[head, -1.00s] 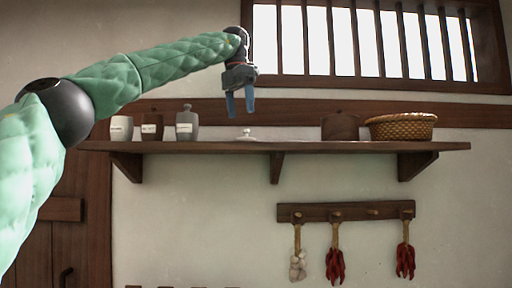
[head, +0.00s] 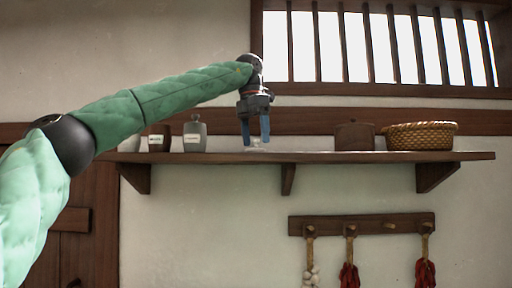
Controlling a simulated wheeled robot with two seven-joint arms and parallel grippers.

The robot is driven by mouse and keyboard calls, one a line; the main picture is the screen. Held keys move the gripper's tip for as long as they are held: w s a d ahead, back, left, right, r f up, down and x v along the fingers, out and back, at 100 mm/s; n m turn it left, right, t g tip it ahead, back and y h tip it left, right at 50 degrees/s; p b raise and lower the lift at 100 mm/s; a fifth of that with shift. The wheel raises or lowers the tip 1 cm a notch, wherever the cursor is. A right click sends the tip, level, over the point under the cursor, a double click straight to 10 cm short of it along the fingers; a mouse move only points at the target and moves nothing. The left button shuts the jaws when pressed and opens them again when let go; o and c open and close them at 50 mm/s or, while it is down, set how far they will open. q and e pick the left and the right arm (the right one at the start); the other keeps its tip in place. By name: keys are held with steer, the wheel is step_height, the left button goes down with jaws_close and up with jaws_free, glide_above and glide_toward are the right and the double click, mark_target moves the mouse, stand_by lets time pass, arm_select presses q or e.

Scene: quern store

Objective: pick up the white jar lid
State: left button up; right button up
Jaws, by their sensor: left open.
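The white jar lid (head: 256,149) lies on the wooden wall shelf (head: 340,157), between the grey jar and the brown box-like container. Only its knob and a little of its top show, between and behind my blue fingertips. My left gripper (head: 256,141) points straight down over the lid, its two fingers apart on either side of the knob. I cannot tell whether the fingers touch it. My right gripper is not in view.
A grey lidded jar (head: 195,137) and a brown jar (head: 160,138) stand left of the gripper, with a pale jar (head: 130,143) partly behind my arm. A brown container (head: 355,136) and a woven basket (head: 420,136) stand to the right. A peg rack (head: 361,224) hangs below.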

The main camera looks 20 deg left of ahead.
arm_select(q)
steer(key=shift+s+f, duration=0.1)
steer(key=shift+f, duration=0.6)
steer(key=shift+w+d+f, duration=0.15)
steer(key=shift+w+f, duration=0.05)
steer(key=shift+f, duration=0.15)
steer(key=shift+s+r, duration=0.1)
steer(key=shift+s, duration=0.05)
steer(key=c, duration=1.1)
steer(key=shift+r, duration=0.1)
